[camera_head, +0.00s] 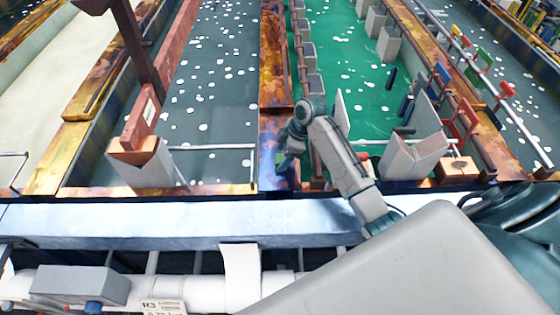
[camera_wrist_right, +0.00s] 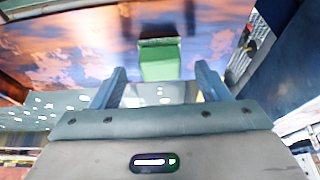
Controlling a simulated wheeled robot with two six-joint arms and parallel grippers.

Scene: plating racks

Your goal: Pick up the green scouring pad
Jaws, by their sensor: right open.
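The green scouring pad (camera_wrist_right: 160,62) shows in the right wrist view as a small block with a darker green top edge. It lies ahead of my right gripper (camera_wrist_right: 161,78), roughly centred between the two blue-grey fingers. The fingers are apart, and I see nothing held between them. In the head view my right gripper (camera_head: 288,162) points down over the rust-stained divider between two tanks. My left gripper is not in view.
A green-liquid tank (camera_head: 345,75) lies to the right of the divider (camera_head: 275,70), and a grey-liquid tank (camera_head: 215,85) to the left. A pale blue ledge (camera_head: 180,225) runs along the front. White upright plates (camera_head: 412,155) stand right of my arm.

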